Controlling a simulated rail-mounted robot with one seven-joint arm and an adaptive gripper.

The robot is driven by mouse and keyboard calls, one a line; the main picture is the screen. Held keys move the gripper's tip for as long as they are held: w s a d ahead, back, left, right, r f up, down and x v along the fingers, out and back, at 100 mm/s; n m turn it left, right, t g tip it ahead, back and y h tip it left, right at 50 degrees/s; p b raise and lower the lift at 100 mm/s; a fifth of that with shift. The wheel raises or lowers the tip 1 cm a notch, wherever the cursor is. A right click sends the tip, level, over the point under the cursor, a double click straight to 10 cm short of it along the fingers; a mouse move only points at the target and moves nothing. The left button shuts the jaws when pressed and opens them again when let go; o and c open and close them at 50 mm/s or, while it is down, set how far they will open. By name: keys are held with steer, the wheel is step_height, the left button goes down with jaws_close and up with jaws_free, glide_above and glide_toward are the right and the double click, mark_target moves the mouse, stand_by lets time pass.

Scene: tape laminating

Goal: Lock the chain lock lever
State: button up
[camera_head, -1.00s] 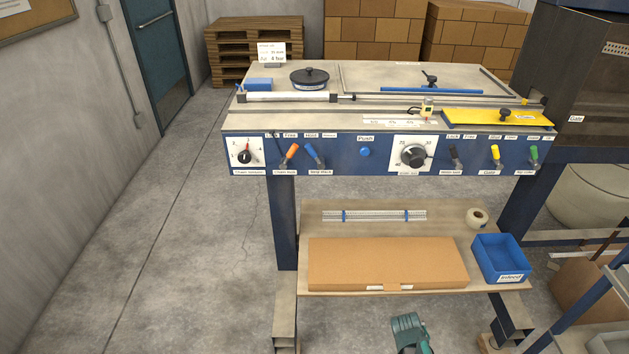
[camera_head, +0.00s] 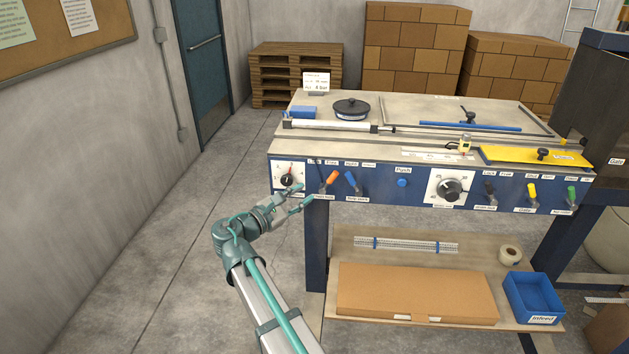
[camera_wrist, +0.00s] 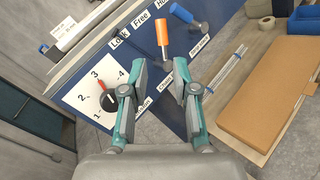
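The chain lock lever has an orange handle (camera_head: 331,178) on the blue front panel, below the Lock and Free labels. In the head view it leans up and to the right. In the wrist view the orange handle (camera_wrist: 162,33) points towards the Free side, away from Lock. My gripper (camera_head: 305,195) is open and empty, in front of the panel and just left of and below the lever. In the wrist view my gripper (camera_wrist: 160,82) has its two fingers apart, with the lever beyond the tips, not touched.
A blue-handled lever (camera_head: 350,180) stands close to the right of the orange one. A table leg (camera_head: 316,245) is below. A cardboard box (camera_head: 415,292) lies on the lower shelf. The floor to the left is clear.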

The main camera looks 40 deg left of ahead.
mark_target(331, 178)
steer(key=shift+n, duration=0.5)
steer(key=w+p, duration=0.1)
steer(key=w, duration=0.2)
steer(key=w+p, duration=0.1)
steer(key=w, duration=0.3)
steer(key=w+d+p, duration=0.1)
steer(key=w, duration=0.3)
steer(key=shift+c, duration=0.3)
jaws_close()
